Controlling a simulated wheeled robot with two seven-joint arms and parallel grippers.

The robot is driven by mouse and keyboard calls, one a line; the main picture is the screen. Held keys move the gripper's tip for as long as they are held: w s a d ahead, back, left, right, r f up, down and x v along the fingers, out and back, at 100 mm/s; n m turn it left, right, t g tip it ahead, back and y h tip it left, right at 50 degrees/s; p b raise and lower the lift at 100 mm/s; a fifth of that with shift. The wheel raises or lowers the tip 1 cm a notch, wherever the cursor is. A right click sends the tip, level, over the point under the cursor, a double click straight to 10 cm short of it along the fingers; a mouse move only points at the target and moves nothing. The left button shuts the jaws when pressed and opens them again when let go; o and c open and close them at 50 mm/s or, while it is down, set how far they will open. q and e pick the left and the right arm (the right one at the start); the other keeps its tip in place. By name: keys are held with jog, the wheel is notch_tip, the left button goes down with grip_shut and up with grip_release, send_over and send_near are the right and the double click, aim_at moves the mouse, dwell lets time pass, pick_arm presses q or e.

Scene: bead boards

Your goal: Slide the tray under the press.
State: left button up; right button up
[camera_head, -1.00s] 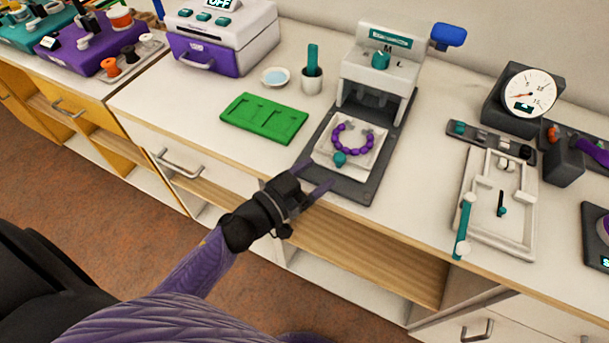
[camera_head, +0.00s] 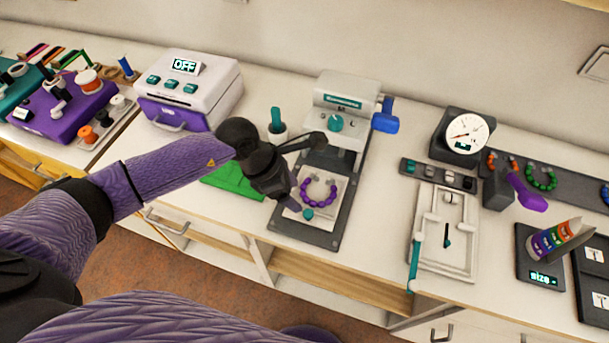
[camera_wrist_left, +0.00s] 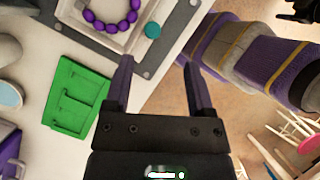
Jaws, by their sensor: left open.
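The white tray (camera_head: 343,189) sits on the dark base plate (camera_head: 325,239) in front of the press (camera_head: 343,100). It carries a purple bead bracelet (camera_head: 319,195) and has a teal knob (camera_head: 308,213) at its front edge. The press is white with a teal dial and a blue handle (camera_head: 385,120) at its right. My left gripper (camera_head: 292,192) is open and empty, raised at the tray's left side and hiding part of it. In the left wrist view, the open fingers (camera_wrist_left: 157,75) point toward the tray's knob (camera_wrist_left: 153,30), apart from it. My right gripper is out of view.
A green board (camera_head: 232,181), partly hidden by my arm, lies left of the plate. A cup with a teal stick (camera_head: 277,122) stands behind my gripper. A white jig frame (camera_head: 470,262) and a dial gauge (camera_head: 463,134) are at the right. Bare tabletop separates plate and jig.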

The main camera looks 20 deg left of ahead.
aim_at(309, 212)
pick_arm(q)
jog(key=shift+m+y, duration=0.4)
jog(key=shift+m, duration=0.1)
jog(key=b+x, duration=0.1)
jog(key=x, duration=0.2)
jog(key=b+x, duration=0.1)
jog(key=x, duration=0.2)
jog(key=a+b+x, duration=0.1)
jog(key=x, duration=0.2)
jog(key=shift+w+f, duration=0.1)
jog(key=shift+f, duration=0.2)
jog(key=shift+d+f, duration=0.15)
jog(key=shift+f, duration=0.05)
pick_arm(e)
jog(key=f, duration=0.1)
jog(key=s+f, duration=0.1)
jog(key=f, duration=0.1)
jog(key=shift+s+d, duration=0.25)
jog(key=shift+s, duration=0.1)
pick_arm(q)
jog(key=shift+c, duration=0.2)
grip_shut()
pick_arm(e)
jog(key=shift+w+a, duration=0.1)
pick_arm(q)
jog(key=shift+w+b, duration=0.1)
jog(key=shift+b, duration=0.2)
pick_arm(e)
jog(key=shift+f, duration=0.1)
